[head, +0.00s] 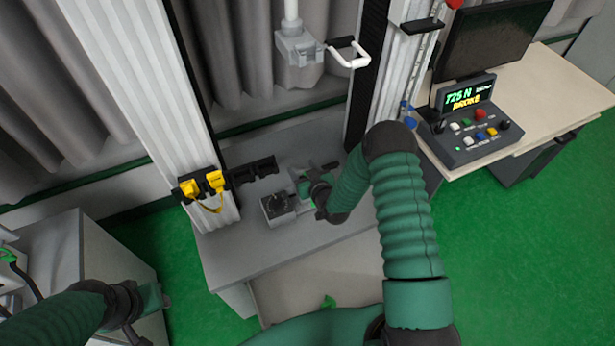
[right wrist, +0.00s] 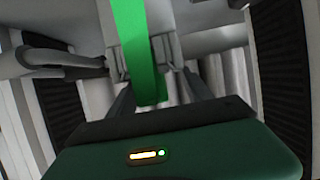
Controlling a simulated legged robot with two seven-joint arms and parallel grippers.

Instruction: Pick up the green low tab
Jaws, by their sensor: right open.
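The green tab (right wrist: 138,55) is a bright green strip in the right wrist view. It runs down from the top edge and lies between the fingers of my right gripper (right wrist: 147,66). I cannot tell whether it touches either finger. In the head view my right gripper (head: 303,187) is open beside a small dark-topped grey fixture (head: 279,206) on the grey machine base. The tab is not clear there, being small and partly behind my wrist. My left gripper (head: 140,312) is low at the left, and its jaws are not clear.
A grey upper clamp (head: 299,46) hangs above the base (head: 245,250) between two tall columns. A control box (head: 465,125) and monitor (head: 492,38) stand on the desk at right.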

